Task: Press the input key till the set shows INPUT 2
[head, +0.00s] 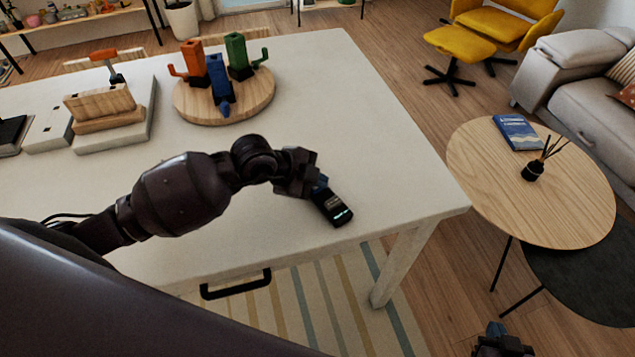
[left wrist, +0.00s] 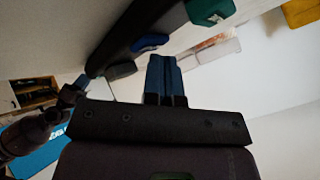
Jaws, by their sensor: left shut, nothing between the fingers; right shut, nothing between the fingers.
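A small dark handheld device (head: 332,206) lies on the white table (head: 390,180) near its front right corner. It has a small lit strip at its near end, too small to read. My left gripper (head: 320,184) is shut and empty at the far end of the device; I cannot tell whether it touches it. Its blue fingers (left wrist: 165,80) are closed together in the left wrist view. My right gripper (head: 497,337) is shut, low at the bottom edge, off the table. I cannot make out an input key or the words INPUT 2 anywhere.
A round wooden board (head: 262,98) with red, blue and green pieces stands at the back of the table. Wooden blocks (head: 100,102) sit at the left. A round side table (head: 480,185) holds a blue book (head: 517,132) and a reed diffuser (head: 533,170). The table's right side is clear.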

